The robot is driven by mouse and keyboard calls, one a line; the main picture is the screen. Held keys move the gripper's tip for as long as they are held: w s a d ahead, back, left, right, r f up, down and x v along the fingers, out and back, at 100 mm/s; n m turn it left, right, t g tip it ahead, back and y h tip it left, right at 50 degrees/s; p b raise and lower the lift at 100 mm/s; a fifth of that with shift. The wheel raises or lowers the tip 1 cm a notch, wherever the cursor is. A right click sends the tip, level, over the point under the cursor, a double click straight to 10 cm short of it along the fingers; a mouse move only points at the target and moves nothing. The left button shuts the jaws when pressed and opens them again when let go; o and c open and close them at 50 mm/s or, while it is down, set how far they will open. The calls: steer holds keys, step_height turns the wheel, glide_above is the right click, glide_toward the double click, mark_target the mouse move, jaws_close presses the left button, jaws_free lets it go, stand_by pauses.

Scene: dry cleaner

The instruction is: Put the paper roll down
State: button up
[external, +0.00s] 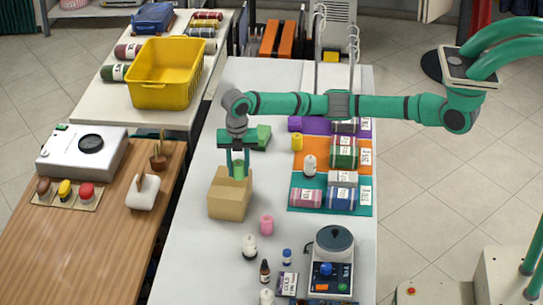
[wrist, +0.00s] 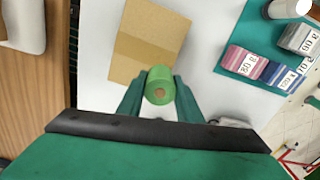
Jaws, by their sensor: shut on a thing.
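The paper roll (wrist: 160,85) is green with a brown core and sits between my gripper's two fingers. In the external view the green roll (external: 238,169) shows between the fingers, above or just behind a cardboard box (external: 229,198). My gripper (external: 238,165) points down over the white table (external: 195,262) and is shut on the roll. In the wrist view the fingers of my gripper (wrist: 160,100) press on both sides of it. The box (wrist: 148,42) lies just beyond the roll there. I cannot tell whether the roll touches the box or the table.
A green block (external: 261,137) lies behind the gripper. A pink roll (external: 266,225), bottles and a scale (external: 333,260) stand in front to the right. Coloured mats (external: 296,168) with several rolls lie at right. A yellow basket (external: 167,75) stands on the back left table. White tabletop left of the bottles is bare.

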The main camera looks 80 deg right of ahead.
mark_target(236, 178)
steer(key=shift+w+f, duration=0.55)
steer(key=shift+f, duration=1.6)
steer(key=shift+f, duration=0.15)
steer(key=o, duration=1)
steer(key=shift+o, duration=0.2)
step_height(236, 178, up, 12)
steer(key=shift+r, duration=0.15)
steer(key=shift+a, duration=0.15)
